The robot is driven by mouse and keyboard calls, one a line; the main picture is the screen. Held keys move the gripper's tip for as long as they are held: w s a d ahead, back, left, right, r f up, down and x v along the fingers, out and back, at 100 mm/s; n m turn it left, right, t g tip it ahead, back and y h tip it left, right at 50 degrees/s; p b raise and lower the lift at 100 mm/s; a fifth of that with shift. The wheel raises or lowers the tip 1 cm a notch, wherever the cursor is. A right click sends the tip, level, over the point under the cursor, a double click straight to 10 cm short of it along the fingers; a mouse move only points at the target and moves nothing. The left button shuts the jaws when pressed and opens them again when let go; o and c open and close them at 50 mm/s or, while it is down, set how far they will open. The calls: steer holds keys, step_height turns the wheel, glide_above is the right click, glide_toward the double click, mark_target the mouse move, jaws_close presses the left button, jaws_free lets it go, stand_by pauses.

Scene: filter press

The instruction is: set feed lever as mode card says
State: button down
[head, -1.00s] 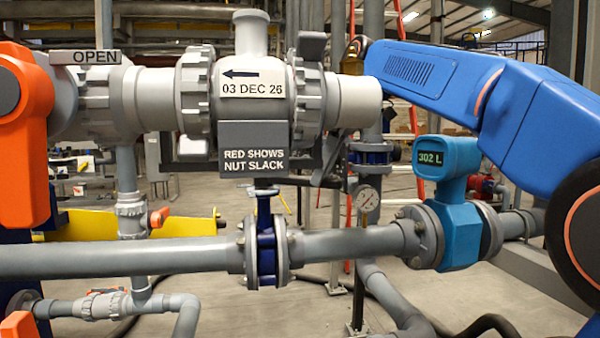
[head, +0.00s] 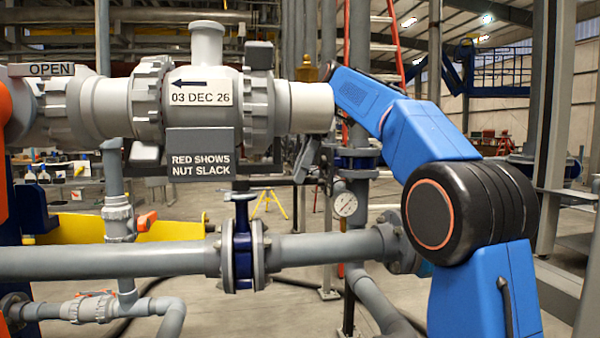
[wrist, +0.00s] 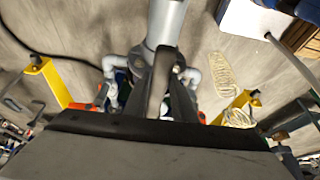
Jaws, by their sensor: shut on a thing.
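My gripper (wrist: 160,108) shows in the wrist view, with dark fingers closed around a grey bar (wrist: 161,80). I cannot tell from this view whether the bar is the feed lever. In the head view my blue arm reaches in from the right and its far end passes behind the grey pipe, so the gripper is hidden there. An orange handle (head: 3,170) is cut off at the left edge, near an OPEN label (head: 48,69). The valve body carries an arrow plate reading 03 DEC 26 (head: 200,98). No mode card is recognisable.
A grey plate (head: 200,140) reads RED SHOWS NUT SLACK. Yellow brackets (wrist: 52,80) show in the wrist view.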

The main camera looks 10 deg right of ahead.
steer(key=shift+w+r, duration=0.1)
steer(key=shift+w, duration=0.2)
steer(key=c, duration=1.5)
jaws_free()
steer(key=shift+w, duration=0.2)
steer(key=shift+s, duration=0.2)
